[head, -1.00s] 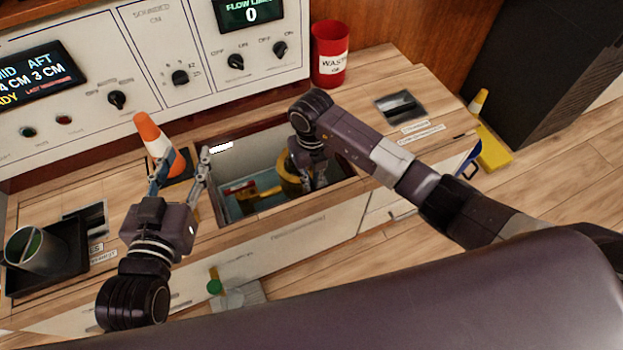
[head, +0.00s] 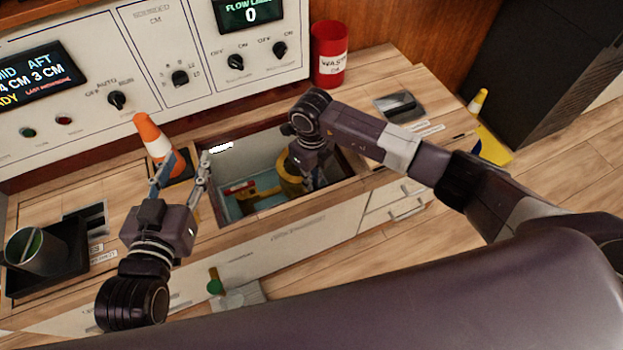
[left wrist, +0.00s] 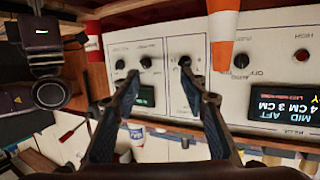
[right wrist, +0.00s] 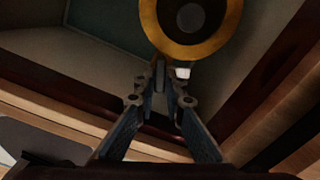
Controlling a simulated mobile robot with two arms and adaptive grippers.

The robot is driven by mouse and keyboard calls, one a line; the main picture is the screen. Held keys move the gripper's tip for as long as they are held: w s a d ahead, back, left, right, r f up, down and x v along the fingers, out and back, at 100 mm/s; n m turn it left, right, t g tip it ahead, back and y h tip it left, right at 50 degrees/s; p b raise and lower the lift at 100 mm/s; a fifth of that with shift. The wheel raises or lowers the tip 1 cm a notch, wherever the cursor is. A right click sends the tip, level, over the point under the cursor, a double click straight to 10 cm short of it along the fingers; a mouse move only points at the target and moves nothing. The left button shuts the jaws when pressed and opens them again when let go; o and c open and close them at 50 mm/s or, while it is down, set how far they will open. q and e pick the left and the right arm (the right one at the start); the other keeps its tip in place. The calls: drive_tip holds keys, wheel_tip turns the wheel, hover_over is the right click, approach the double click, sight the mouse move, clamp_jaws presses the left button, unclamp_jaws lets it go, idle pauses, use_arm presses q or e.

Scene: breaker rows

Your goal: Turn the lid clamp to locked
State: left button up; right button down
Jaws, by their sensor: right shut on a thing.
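An orange and white cone (head: 155,140) stands behind my left gripper. A red waste can (head: 328,55) stands behind the hatch. A control panel (head: 145,45) lines the back.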

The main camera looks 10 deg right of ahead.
drive_tip(key=shift+d+n, duration=0.1)
drive_tip(key=shift+n, duration=0.5)
drive_tip(key=n+b, duration=0.2)
drive_tip(key=n, duration=0.4)
drive_tip(key=shift+w, duration=0.15)
drive_tip(key=n+b, duration=0.2)
drive_tip(key=n, duration=0.3)
drive_tip(key=shift+n, duration=0.3)
use_arm(q)
drive_tip(key=s+r+t+h, duration=0.2)
drive_tip(key=r+t, duration=0.3)
drive_tip(key=r, duration=0.5)
drive_tip(key=s+d+r+t+h, duration=0.1)
drive_tip(key=s+r+t+h, duration=0.1)
drive_tip(key=r+t, duration=0.4)
drive_tip(key=shift+s+r, duration=0.8)
drive_tip(key=shift+r, duration=1.5)
use_arm(e)
drive_tip(key=shift+n, duration=0.4)
use_arm(q)
drive_tip(key=shift+d, duration=0.1)
use_arm(e)
drive_tip(key=c, duration=2)
unclamp_jaws()
drive_tip(key=shift+r, duration=0.1)
